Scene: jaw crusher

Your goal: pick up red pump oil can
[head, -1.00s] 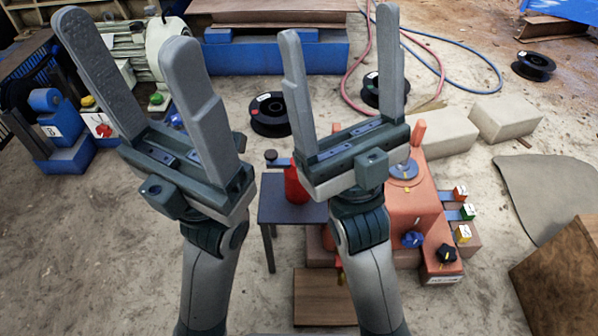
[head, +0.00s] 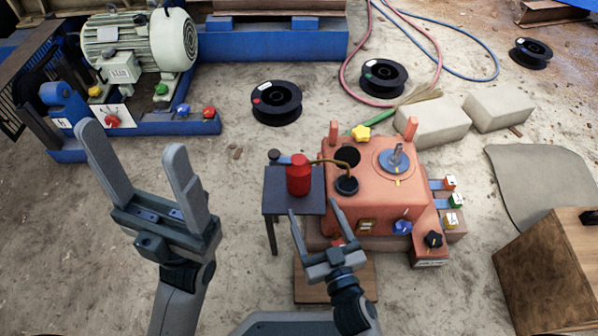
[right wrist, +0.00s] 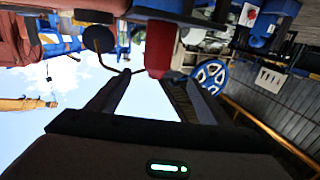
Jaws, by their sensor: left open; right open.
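The red pump oil can (head: 299,180) stands upright on a small dark stand (head: 280,205). Its thin curved spout reaches right over the orange machine housing. My right gripper (head: 315,212) is open and empty, just in front of and below the can in the head view. In the right wrist view the can (right wrist: 160,48) shows beyond the open fingers (right wrist: 145,85), apart from them. My left gripper (head: 128,150) is open and empty, well left of the can, over bare floor.
The orange housing (head: 370,190) with knobs and tagged levers stands right of the stand. A blue-framed motor (head: 140,45) is at the back left. Black spools (head: 276,102) and pale blocks (head: 432,122) lie behind. A wooden box (head: 550,265) is at the right.

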